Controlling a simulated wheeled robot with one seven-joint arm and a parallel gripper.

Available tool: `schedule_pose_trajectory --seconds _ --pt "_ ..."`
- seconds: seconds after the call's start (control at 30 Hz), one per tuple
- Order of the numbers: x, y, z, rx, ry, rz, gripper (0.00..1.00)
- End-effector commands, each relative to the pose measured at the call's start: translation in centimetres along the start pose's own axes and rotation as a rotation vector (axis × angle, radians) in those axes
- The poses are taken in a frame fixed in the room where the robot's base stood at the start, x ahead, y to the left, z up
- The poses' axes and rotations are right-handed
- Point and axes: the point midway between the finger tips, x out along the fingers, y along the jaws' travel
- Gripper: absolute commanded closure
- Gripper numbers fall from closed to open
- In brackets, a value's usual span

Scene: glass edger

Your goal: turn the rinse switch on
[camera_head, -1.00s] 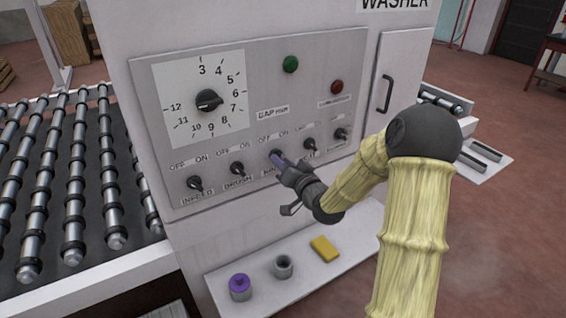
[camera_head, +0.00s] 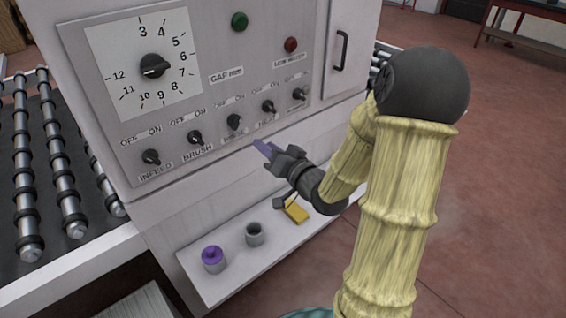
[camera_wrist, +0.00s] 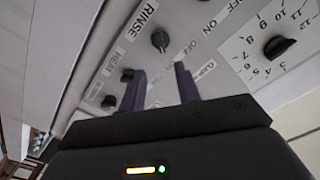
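The rinse switch (camera_head: 234,121) is a small black knob, third from the left in the row on the washer panel. It also shows in the wrist view (camera_wrist: 160,40), beside its RINSE label. Whether its pointer is at OFF or ON is too small to tell. My gripper (camera_head: 264,148) is in front of the panel, below and right of the rinse switch, and looks apart from it. In the wrist view its two purple fingers (camera_wrist: 160,88) stand apart with nothing between them, and the knob is beyond the fingertips.
The infeed (camera_head: 151,157), brush (camera_head: 195,137) and heat (camera_head: 267,107) switches flank the rinse switch. A gap dial (camera_head: 153,66) is above. Below, a shelf (camera_head: 213,291) holds a purple-topped cup (camera_head: 213,260), a grey cup (camera_head: 254,234) and a yellow block (camera_head: 297,212).

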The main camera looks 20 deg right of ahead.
Motion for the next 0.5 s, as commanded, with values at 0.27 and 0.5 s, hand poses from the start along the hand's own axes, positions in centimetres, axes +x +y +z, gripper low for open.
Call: schedule_pose_trajectory --seconds 0.27,0.5 --pt "-1.2 0.3 0.2 -0.003 0.004 -0.007 0.67" --pt "-2.5 0.4 0.3 -0.005 0.003 -0.001 0.67"
